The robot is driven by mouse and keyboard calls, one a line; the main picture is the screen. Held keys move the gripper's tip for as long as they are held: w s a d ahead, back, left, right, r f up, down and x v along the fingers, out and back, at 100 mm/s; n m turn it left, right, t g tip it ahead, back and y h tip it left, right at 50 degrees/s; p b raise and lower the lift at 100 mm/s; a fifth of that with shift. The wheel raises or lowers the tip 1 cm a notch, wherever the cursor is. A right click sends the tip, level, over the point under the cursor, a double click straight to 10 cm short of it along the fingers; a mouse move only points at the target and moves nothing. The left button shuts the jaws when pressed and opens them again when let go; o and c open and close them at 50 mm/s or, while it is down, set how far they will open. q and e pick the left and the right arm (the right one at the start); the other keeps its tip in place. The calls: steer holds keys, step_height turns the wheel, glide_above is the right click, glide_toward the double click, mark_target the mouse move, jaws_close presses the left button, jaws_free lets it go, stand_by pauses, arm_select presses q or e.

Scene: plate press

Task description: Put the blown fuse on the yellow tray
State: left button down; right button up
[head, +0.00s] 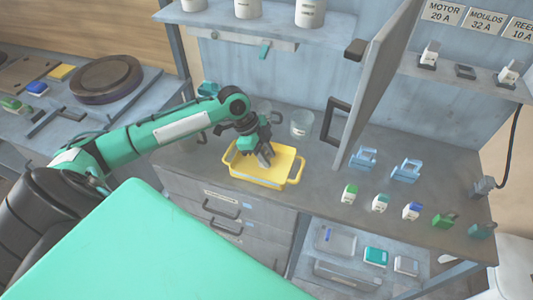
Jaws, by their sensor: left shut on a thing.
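The yellow tray (245,179) sits on the grey worktop, left of centre, with a handle at each end. My left gripper (265,158) is over the tray, pointing down into it. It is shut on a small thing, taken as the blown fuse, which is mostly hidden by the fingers. I cannot tell whether it touches the tray floor. My right gripper is not in view.
An open cabinet door (378,85) stands right of the tray. A glass jar (301,123) is behind it. Several small fuses, including a green-topped one (349,194), line the worktop at right. Labelled fuse holders (465,72) sit on the shelf; the middle one looks empty.

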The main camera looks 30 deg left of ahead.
arm_select(q)
steer(key=shift+f, duration=0.2)
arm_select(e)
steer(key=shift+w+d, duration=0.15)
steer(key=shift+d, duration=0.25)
arm_select(q)
steer(key=c, duration=1.1)
jaws_free()
steer(key=shift+c, duration=0.2)
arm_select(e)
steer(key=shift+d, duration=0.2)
arm_select(q)
steer(key=shift+r, duration=0.1)
steer(key=b+v, duration=0.1)
steer(key=v, duration=1.1)
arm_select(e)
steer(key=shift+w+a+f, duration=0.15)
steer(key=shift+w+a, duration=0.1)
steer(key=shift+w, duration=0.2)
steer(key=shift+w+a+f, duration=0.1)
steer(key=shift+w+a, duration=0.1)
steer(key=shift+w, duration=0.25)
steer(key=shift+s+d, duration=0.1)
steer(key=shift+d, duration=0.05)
